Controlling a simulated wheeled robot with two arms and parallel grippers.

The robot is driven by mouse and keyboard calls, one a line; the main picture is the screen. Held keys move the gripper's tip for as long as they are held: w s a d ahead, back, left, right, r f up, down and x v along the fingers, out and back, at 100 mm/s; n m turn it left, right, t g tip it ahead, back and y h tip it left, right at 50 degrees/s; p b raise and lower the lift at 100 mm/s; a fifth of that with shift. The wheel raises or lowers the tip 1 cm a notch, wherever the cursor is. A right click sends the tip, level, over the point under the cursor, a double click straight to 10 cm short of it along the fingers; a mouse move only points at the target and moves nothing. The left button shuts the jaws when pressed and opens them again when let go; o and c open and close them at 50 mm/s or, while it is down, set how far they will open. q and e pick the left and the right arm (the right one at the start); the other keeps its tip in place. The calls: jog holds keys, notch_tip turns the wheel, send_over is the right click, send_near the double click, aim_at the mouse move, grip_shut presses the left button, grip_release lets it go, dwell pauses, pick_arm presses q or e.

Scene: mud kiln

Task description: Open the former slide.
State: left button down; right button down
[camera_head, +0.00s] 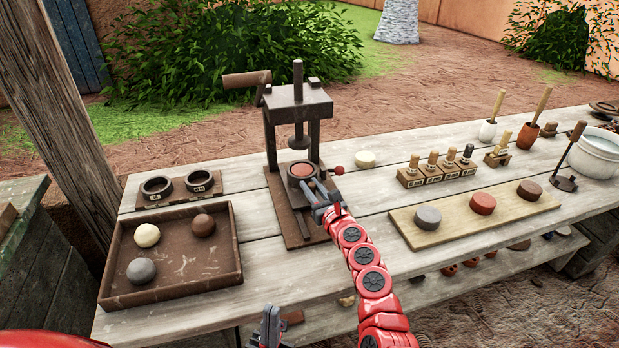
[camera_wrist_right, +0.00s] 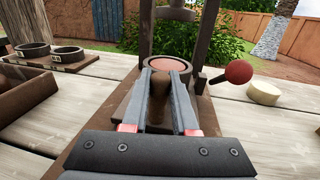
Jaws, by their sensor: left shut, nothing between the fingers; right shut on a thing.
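The former (camera_head: 297,110) is a dark press with a frame, a side crank and a round plunger above its base. Under the plunger sits a round die with reddish clay in it (camera_head: 301,170), also seen in the right wrist view (camera_wrist_right: 166,65). My right gripper (camera_head: 312,189) reaches the front of the die; its fingers (camera_wrist_right: 162,78) are shut on a brown wooden handle (camera_wrist_right: 159,98) in front of the die. A red knob on a rod (camera_head: 338,170) sticks out to the right of the die. My left gripper (camera_head: 270,322) is shut and empty, low at the table's front edge.
A brown tray (camera_head: 232,262) with three clay balls lies on the left, with a two-ring holder (camera_head: 179,188) behind it. A pale disc (camera_head: 365,159), a stamp rack (camera_head: 440,170) and a board (camera_head: 467,220) with three clay discs are on the right.

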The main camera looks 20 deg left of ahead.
jog(key=p+v, duration=0.3)
jog(key=v, duration=0.1)
jog(key=a+p+v, duration=0.1)
jog(key=p+v, duration=0.2)
jog(key=v, duration=0.1)
jog(key=s+p+v, duration=0.1)
jog(key=p+v, duration=0.2)
jog(key=v, duration=0.1)
jog(key=shift+s+r, duration=0.15)
jog(key=shift+s, duration=0.1)
jog(key=shift+s+d, duration=0.3)
jog(key=shift+s, duration=0.2)
jog(key=c, duration=0.7)
grip_release()
jog(key=shift+s, duration=0.1)
jog(key=b+v, duration=0.1)
jog(key=v, duration=1.6)
jog(key=shift+d, duration=0.2)
jog(key=shift+s, duration=0.1)
